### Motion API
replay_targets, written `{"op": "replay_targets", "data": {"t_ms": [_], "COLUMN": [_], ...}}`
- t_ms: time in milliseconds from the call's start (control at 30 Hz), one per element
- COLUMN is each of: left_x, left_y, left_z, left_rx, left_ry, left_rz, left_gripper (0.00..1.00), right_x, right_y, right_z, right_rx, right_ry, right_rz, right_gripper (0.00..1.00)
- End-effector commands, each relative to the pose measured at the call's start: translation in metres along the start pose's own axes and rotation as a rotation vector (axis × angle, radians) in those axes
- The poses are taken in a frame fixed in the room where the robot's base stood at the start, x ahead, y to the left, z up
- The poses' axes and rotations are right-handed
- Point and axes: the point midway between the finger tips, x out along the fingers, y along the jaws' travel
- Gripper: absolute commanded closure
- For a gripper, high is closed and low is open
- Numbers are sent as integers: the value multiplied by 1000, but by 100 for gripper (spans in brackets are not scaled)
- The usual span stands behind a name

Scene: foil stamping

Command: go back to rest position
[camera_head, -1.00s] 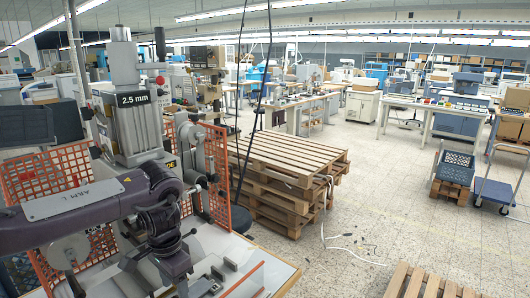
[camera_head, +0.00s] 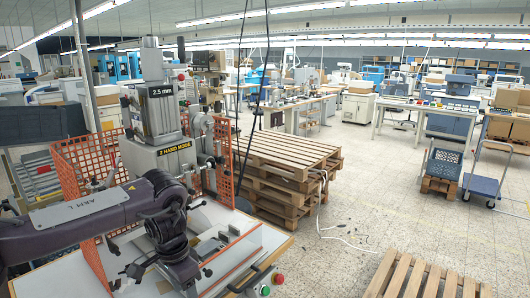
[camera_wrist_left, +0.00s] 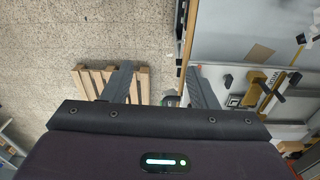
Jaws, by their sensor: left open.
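My left arm comes in from the left in the head view, bent, with its wrist pointing down over the front of the workbench (camera_head: 262,240). My left gripper (camera_wrist_left: 160,88) shows in the wrist view with its two fingers wide apart and nothing between them. The stamping machine (camera_head: 163,115) stands behind my arm, with signs reading 2.5 mm and 2 HAND MODE. Part of the bench (camera_wrist_left: 235,50) also shows at the right of the wrist view. My right gripper is in neither view.
Orange mesh guards (camera_head: 85,165) flank the machine. Red and green buttons sit at the bench's front corner. Stacked pallets (camera_head: 285,165) stand right of the bench, and another pallet (camera_head: 425,280) lies at the front. A blue cart (camera_head: 482,185) stands right.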

Motion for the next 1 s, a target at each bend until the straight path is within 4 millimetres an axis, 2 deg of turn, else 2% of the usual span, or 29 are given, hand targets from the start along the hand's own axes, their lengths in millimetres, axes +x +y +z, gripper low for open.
{"op": "replay_targets", "data": {"t_ms": [367,467,567,700,800,867,900,967,1000], "left_x": [77,106,143,208,258,291,315,353,381], "left_y": [45,63,85,113,123,125,125,123,122], "left_z": [-54,-73,-94,-123,-132,-130,-126,-114,-102], "left_rx": [160,205,242,245,197,149,112,47,1], "left_ry": [166,243,345,531,646,699,727,754,763], "left_rz": [135,184,241,307,321,313,304,281,260], "left_gripper": [47,47,47,47,47,47,47,47,47], "right_x": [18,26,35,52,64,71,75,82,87], "right_y": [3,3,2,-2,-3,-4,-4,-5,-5], "right_z": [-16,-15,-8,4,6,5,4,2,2], "right_rx": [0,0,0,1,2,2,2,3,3], "right_ry": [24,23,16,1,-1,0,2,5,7], "right_rz": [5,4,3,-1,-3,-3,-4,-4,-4], "right_gripper": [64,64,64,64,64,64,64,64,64]}}
